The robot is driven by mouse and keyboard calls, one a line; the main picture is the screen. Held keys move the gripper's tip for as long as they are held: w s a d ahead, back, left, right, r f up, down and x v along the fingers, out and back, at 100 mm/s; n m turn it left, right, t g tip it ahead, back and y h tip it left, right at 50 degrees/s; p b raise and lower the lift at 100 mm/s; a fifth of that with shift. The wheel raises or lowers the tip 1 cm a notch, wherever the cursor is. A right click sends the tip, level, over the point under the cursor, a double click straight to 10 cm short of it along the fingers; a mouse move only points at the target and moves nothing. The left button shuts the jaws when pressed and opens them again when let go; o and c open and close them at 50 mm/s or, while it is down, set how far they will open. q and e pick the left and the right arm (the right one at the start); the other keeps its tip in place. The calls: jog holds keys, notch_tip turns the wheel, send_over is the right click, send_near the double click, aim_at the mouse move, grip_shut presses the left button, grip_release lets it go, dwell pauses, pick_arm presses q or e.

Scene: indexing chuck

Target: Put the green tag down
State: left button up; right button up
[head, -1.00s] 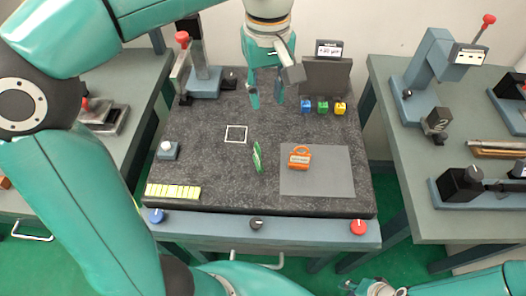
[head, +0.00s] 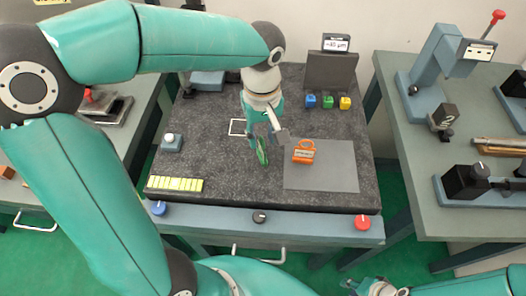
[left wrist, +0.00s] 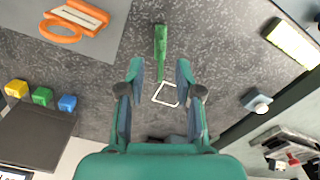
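The green tag (head: 262,151) stands on edge on the dark speckled mat, left of the grey pad. In the left wrist view the tag (left wrist: 160,42) is seen nearly end-on, centred just past my fingertips. My left gripper (head: 262,131) is above the tag and pointing down. Its fingers are apart on either side of the tag's line in the left wrist view (left wrist: 160,70), with clear gaps, and hold nothing. My right gripper (head: 362,287) is only partly in view at the bottom edge, away from the mat; its fingers are not clear.
A white square outline (head: 238,127) lies left of the tag. An orange padlock-shaped piece (head: 304,152) lies on the grey pad (head: 325,178) to the right. Blue, green and yellow blocks (head: 328,102) stand behind. A yellow strip (head: 175,184) and a white-knobbed button box (head: 172,143) are at left.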

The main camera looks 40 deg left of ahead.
pick_arm(q)
jog(key=shift+f, duration=0.6)
grip_shut()
jog(key=shift+r, duration=0.1)
